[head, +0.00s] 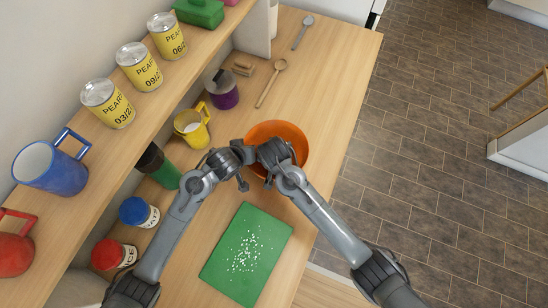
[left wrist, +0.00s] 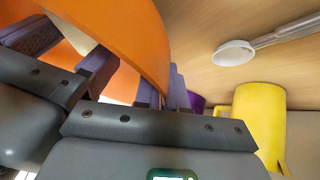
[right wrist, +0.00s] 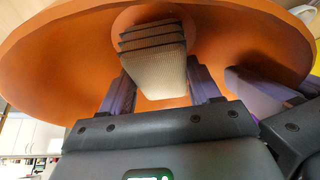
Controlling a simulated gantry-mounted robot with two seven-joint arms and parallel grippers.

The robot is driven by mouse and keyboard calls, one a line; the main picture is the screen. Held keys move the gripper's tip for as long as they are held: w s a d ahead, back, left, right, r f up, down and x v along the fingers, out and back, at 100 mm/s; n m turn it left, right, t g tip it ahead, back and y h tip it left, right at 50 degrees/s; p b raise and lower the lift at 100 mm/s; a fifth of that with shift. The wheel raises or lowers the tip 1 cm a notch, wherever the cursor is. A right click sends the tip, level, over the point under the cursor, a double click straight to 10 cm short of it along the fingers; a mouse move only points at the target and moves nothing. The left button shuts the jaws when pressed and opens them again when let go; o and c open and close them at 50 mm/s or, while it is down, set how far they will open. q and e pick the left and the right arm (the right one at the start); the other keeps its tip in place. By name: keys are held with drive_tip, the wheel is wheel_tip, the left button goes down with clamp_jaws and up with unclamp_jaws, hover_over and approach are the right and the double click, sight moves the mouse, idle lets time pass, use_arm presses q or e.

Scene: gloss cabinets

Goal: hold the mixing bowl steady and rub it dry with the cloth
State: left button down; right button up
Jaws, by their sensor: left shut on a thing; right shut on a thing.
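The orange mixing bowl (head: 295,133) stands on the wooden counter in the middle of the head view. My left gripper (head: 240,152) is at its left side; in the left wrist view the bowl's wall (left wrist: 135,30) passes between the purple-padded fingers. My right gripper (head: 268,155) is over the bowl's near left part. In the right wrist view its fingers are shut on a folded cream cloth with dark edges (right wrist: 155,65), in front of the bowl's orange surface (right wrist: 60,62). I cannot tell whether the cloth touches the bowl. The cloth is hidden in the head view.
A yellow mug (head: 192,128) and a purple jar (head: 221,92) stand close left of the bowl. A wooden spoon (head: 272,80) lies behind it. A green board (head: 245,258) with white bits lies in front. A shelf with tins overhangs at left. The counter's right edge is near the bowl.

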drive_tip(key=shift+w+d, duration=0.1)
drive_tip(key=shift+d, duration=0.75)
drive_tip(key=shift+a, duration=2.25)
drive_tip(key=shift+d+r, duration=0.1)
drive_tip(key=shift+d, duration=2.05)
idle(3.2)
